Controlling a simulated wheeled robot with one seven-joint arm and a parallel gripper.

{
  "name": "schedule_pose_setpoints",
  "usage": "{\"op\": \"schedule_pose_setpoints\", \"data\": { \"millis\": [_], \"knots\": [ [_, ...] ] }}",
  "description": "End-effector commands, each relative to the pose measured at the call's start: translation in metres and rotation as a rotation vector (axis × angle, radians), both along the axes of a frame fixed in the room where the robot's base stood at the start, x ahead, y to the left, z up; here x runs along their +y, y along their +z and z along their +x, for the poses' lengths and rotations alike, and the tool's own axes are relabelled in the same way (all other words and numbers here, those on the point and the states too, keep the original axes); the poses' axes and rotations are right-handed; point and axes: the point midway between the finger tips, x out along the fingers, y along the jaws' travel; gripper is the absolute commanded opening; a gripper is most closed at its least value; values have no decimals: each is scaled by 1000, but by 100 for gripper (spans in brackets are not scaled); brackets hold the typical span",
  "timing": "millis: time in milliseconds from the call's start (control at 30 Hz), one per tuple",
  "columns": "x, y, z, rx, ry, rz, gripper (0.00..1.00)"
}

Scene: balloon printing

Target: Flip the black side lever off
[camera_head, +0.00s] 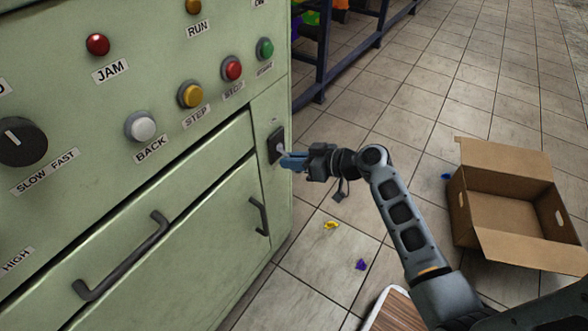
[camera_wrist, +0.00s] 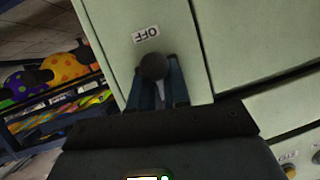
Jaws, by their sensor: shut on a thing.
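The black side lever (camera_head: 274,145) sits on the right end of the green machine's front. In the wrist view its round dark knob (camera_wrist: 153,66) shows between the fingertips, just below the OFF label (camera_wrist: 146,34). My gripper (camera_head: 284,160) reaches the lever from the right with its blue fingers. In the wrist view my gripper (camera_wrist: 158,85) has a finger on either side of the knob and is shut on the lever. The lever's base plate is partly hidden by the fingers.
The green machine (camera_head: 190,220) has buttons, a dial and dark handles (camera_head: 125,255). An open cardboard box (camera_head: 505,195) stands on the tiled floor at right. A yellow scrap (camera_head: 331,225) and a purple scrap (camera_head: 361,264) lie on the floor. A blue rack (camera_head: 345,50) stands behind.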

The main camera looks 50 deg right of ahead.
Motion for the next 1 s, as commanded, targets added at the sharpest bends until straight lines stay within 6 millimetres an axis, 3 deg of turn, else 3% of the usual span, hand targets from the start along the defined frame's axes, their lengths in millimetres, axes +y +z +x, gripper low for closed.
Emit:
{"op": "schedule_pose_setpoints", "data": {
  "millis": [33, 733, 767, 1000],
  "knots": [
    [3, -17, -6, 13, 4, 7, 0],
    [3, -14, -5, -29, 5, 8, 0],
    [3, -14, -5, -29, 5, 8, 17],
    [3, -12, -4, -33, 4, 8, 40]
  ]
}}
